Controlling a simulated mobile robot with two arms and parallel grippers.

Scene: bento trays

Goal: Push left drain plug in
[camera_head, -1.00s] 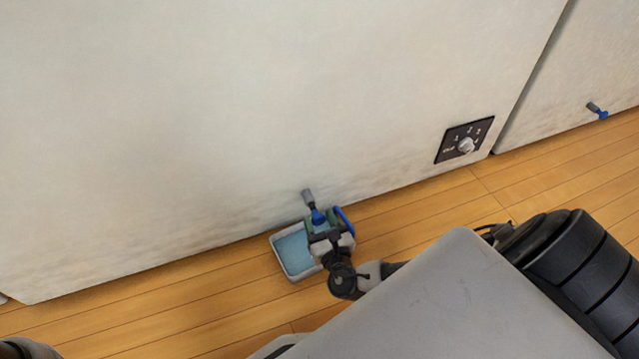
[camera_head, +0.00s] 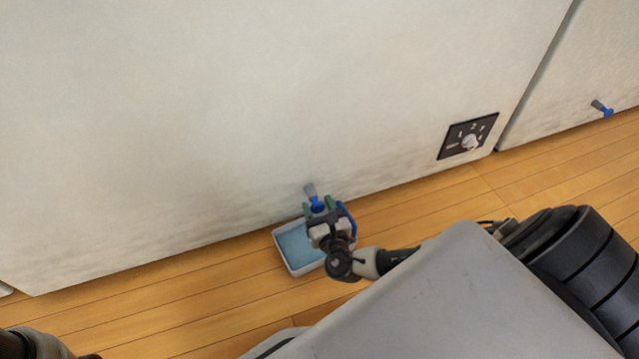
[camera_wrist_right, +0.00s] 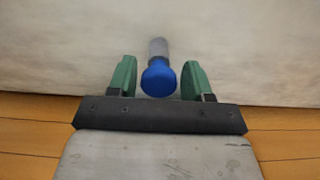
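The left drain plug (camera_head: 315,203) has a blue knob and a grey stem and sticks out low on the white wall panel, above the tray. In the right wrist view the blue knob (camera_wrist_right: 159,78) sits between the two green fingers, with a gap on each side. My right gripper (camera_head: 319,207) is open around or just in front of the knob; it also shows in the right wrist view (camera_wrist_right: 158,80). How deep the knob lies between the fingers I cannot tell. My left gripper is not in view; only a dark part of my left arm shows at the bottom left.
A tray (camera_head: 281,249) with light blue liquid stands on the wooden floor below the plug, partly hidden by my right gripper. A black dial panel (camera_head: 453,150) is on the wall to the right. Another blue plug (camera_head: 604,109) is on the far right panel.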

